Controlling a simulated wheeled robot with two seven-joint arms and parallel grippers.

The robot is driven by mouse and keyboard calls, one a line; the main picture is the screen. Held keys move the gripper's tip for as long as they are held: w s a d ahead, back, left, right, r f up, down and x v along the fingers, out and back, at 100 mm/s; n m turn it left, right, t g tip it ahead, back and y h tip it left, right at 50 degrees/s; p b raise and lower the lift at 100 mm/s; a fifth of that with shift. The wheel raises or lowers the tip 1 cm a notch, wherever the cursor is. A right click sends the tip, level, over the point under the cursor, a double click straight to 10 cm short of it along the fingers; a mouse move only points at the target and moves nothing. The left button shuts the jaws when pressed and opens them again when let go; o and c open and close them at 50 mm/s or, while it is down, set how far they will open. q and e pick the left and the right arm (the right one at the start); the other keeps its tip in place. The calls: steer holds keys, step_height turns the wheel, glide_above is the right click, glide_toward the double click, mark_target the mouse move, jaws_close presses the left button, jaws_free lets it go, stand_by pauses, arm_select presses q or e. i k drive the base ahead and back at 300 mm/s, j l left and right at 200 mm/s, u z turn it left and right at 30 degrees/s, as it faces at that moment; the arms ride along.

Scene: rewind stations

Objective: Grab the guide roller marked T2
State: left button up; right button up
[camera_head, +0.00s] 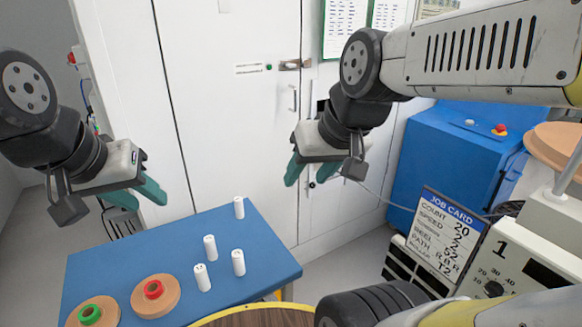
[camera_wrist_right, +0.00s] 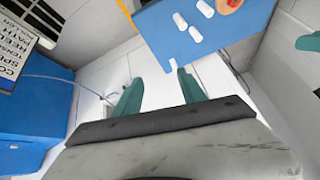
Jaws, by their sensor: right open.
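Several white guide rollers stand upright on the blue table: one near the back edge (camera_head: 239,208), one in the middle (camera_head: 210,248), one to the right (camera_head: 238,262) and one in front (camera_head: 202,278). Their small marks are too small to read, so I cannot tell which is T2. My right gripper (camera_head: 310,172) is open and empty, above and beyond the table's right side. In the right wrist view its fingers (camera_wrist_right: 160,78) are apart, with rollers (camera_wrist_right: 188,34) beyond them. My left gripper (camera_head: 137,196) is open and empty, above the table's left side.
The blue table (camera_head: 130,245) also holds reels with a red hub (camera_head: 153,290) and a green hub (camera_head: 90,314). A job card (camera_head: 440,235) listing T2 stands at right beside a control box (camera_head: 510,265). A blue cabinet (camera_head: 440,160) and white doors (camera_head: 230,120) are behind.

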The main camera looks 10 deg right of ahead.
mark_target(210, 245)
steer(key=k+j, duration=0.1)
steer(key=j, duration=0.25)
steer(key=k+j, duration=0.1)
steer(key=j, duration=0.3)
steer(key=k+j, duration=0.1)
steer(key=j, duration=0.25)
steer(key=k+j, duration=0.1)
steer(key=j, duration=0.25)
steer(key=z, duration=0.05)
